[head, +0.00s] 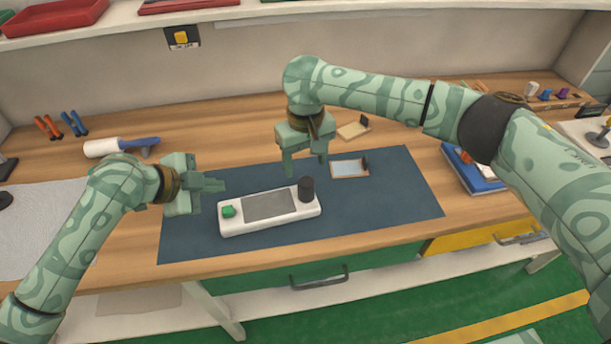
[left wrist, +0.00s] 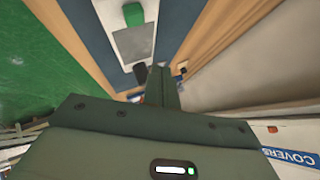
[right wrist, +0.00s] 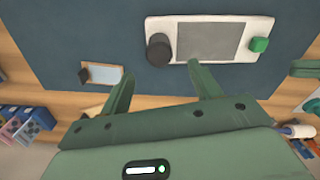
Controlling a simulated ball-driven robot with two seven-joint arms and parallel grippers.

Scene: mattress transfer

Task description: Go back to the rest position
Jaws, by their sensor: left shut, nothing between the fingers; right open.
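My left gripper (head: 222,184) is shut and empty at the left side of the dark blue mat (head: 400,205), its fingers pointing right, above and left of a white device (head: 268,228). In the left wrist view its fingers (left wrist: 164,74) lie close together. My right gripper (head: 306,168) is open and empty, fingers pointing down above the mat, behind the device. In the right wrist view its fingers (right wrist: 158,75) are spread apart with nothing held. The device carries a green button (head: 228,211), a grey screen (head: 268,206) and a black knob (head: 306,190).
A small framed light-blue piece (head: 348,169) lies on the mat right of my right gripper. A wooden piece (head: 353,130) lies behind it. A white roller (head: 103,148), pliers (head: 72,124) and a blue box (head: 478,182) stand around the mat. A shelf (head: 250,14) overhangs the back.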

